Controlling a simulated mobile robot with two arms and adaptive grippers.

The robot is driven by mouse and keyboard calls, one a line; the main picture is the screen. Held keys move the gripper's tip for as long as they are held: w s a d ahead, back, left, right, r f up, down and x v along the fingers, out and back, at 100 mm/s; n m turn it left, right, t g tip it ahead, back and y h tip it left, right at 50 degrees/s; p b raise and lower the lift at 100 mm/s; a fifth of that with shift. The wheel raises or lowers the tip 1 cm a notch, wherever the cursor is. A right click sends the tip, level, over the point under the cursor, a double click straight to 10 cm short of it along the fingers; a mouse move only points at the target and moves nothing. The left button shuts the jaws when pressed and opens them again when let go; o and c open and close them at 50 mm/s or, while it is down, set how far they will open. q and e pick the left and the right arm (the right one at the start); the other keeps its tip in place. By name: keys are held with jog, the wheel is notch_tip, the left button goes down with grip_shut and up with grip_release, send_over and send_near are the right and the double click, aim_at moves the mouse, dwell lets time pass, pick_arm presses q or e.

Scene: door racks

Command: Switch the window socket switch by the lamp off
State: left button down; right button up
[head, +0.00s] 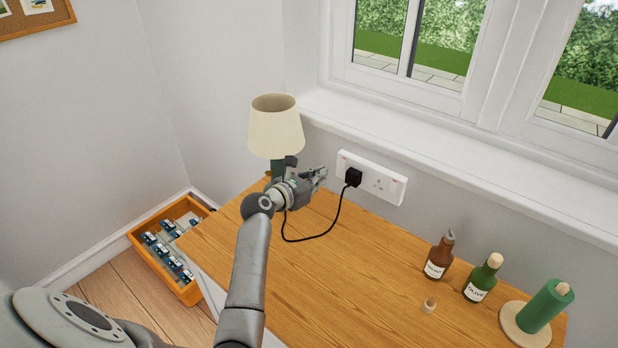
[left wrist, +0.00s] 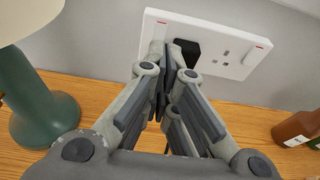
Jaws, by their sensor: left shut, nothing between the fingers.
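The white double socket (head: 385,184) is on the wall under the window sill, and also fills the top of the left wrist view (left wrist: 220,42). A black plug (head: 353,177) sits in its left outlet; its cable runs over the table. The lamp (head: 276,127) has a cream shade and green base and stands left of the socket. My left gripper (head: 322,174) is shut and empty, its fingertips close to the socket's left end. My right gripper is not in view.
The wooden table (head: 350,275) is clear in the middle. A brown bottle (head: 439,257), a green bottle (head: 483,279), a cork (head: 429,306) and a green roll on a stand (head: 543,308) are at the right. An orange crate (head: 136,236) is on the floor at left.

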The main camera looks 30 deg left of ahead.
pick_arm(q)
jog(key=v, duration=0.4)
jog(key=shift+s+r, duration=0.1)
jog(key=shift+r, duration=0.35)
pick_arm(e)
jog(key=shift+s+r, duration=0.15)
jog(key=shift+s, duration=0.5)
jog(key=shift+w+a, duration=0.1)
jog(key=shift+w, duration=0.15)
